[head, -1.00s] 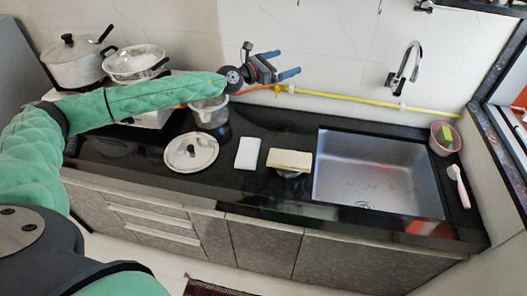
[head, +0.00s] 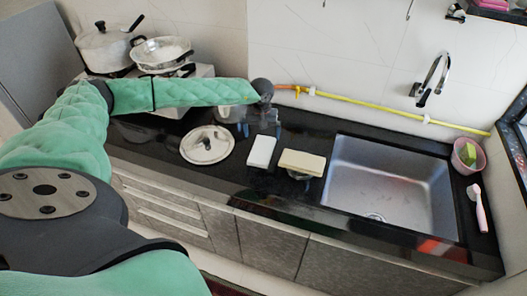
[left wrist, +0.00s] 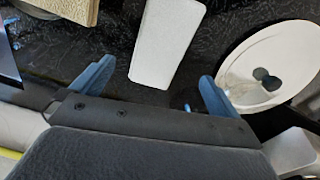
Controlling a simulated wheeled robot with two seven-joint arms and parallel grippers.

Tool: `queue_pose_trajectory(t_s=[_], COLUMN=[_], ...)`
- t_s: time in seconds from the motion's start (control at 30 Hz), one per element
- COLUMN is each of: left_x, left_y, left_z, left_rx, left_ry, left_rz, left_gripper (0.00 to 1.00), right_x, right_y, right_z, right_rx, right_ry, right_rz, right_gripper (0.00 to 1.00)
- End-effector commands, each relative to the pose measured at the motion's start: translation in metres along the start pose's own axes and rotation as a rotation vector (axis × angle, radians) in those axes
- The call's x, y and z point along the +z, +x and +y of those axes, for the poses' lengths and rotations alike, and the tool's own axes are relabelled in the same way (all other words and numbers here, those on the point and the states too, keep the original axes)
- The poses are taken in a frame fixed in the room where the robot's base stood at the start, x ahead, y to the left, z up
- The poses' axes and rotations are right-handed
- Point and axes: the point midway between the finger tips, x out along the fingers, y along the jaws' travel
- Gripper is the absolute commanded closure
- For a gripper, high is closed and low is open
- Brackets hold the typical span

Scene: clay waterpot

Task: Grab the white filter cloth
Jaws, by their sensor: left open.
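The white filter cloth (head: 262,151) is a small white rectangle lying flat on the black counter, between the round lid and a beige block. In the left wrist view the white cloth (left wrist: 166,42) lies ahead of the jaws, roughly between the two blue fingers. My left gripper (head: 265,126) hangs above the counter just behind the cloth, pointing down. Its fingers (left wrist: 155,88) are apart with nothing between them, and I see no contact with the cloth. My right gripper is not in view.
The round lid (head: 207,145) lies left of the cloth. The beige block (head: 303,163) sits to its right, before the sink (head: 393,180). A pot (head: 105,47) and a pan (head: 161,54) stand on the stove. A yellow hose (head: 375,112) runs along the wall.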

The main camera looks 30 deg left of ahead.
Motion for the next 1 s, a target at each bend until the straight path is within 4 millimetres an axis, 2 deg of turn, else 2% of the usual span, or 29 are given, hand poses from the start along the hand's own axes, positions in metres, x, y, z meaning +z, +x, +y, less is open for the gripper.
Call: queue_pose_trajectory(t_s=[0.23,0.43,0.63,0.87,1.0], left_x=[0.002,0.002,0.003,0.005,0.004], left_y=[0.003,0.022,0.033,0.064,0.077], left_z=[-0.002,-0.001,-0.001,0.001,0.001], left_rx=[-0.011,-0.010,-0.009,-0.010,-0.008], left_ry=[0.121,0.124,0.123,0.122,0.122], left_rz=[-0.009,-0.010,-0.010,-0.010,-0.008], left_gripper=[0.00,0.00,0.00,0.00,0.00], right_x=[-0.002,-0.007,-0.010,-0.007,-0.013], right_y=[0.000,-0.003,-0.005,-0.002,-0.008], right_z=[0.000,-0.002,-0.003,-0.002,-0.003], right_rx=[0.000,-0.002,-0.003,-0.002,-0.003], right_ry=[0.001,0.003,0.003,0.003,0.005], right_rz=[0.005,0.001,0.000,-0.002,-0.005], right_gripper=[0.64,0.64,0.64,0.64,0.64])
